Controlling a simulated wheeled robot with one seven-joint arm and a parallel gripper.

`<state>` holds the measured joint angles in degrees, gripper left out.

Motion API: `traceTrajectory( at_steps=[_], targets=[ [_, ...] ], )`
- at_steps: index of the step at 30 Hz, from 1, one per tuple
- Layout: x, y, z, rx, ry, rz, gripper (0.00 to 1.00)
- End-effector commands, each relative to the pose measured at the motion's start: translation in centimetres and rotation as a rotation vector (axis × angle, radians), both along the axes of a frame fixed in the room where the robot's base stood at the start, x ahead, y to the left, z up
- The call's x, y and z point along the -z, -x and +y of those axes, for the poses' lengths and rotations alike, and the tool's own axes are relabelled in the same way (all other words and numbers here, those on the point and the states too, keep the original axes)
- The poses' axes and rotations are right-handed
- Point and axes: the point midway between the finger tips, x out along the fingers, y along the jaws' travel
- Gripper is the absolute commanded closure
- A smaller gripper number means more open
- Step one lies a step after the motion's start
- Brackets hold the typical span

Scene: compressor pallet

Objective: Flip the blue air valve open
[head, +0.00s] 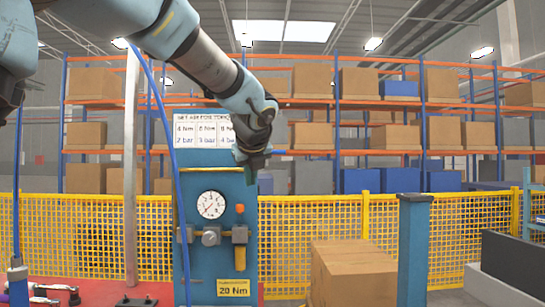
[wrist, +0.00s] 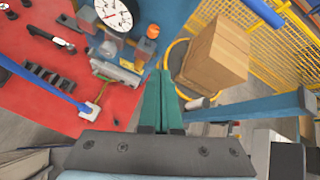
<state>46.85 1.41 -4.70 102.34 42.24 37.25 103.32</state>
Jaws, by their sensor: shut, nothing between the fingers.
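My gripper (head: 252,162) is raised in front of the top of the blue panel stand (head: 207,270). In the wrist view its two green fingers (wrist: 163,98) are together, with nothing between them. The stand carries a round white gauge (head: 211,204), a grey fitting (head: 211,236) and an orange knob (head: 240,208) above a yellow part. The gauge (wrist: 113,14) and orange knob (wrist: 152,31) also show in the wrist view, beyond the fingers. I cannot clearly pick out the blue air valve in either view. My gripper touches none of these fittings.
A red surface (wrist: 40,90) with tools lies left of the fingers in the wrist view. A cardboard box (head: 352,272) and a blue post (head: 413,245) stand to the right. A blue hose (head: 165,125) hangs at the left. Yellow mesh fencing (head: 310,240) runs behind.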

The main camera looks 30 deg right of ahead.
Motion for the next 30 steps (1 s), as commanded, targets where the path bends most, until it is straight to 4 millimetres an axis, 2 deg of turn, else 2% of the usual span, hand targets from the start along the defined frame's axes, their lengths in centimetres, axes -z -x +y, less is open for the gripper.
traceTrajectory(
  at_steps=[1, 3, 6, 9, 22, 30],
  targets=[
    [-2.1, 0.8, -1.9, 0.087, -0.052, -0.066, 1.0],
    [-4.3, 1.7, -3.5, 0.178, -0.123, -0.144, 1.0],
    [-6.2, 2.5, -4.8, 0.254, -0.186, -0.215, 1.0],
    [-6.9, 2.7, -5.2, 0.282, -0.211, -0.242, 1.0],
    [-6.6, 2.2, -5.5, 0.282, -0.215, -0.242, 1.0],
    [-4.2, -1.4, -7.1, 0.282, -0.218, -0.238, 1.0]
  ],
)
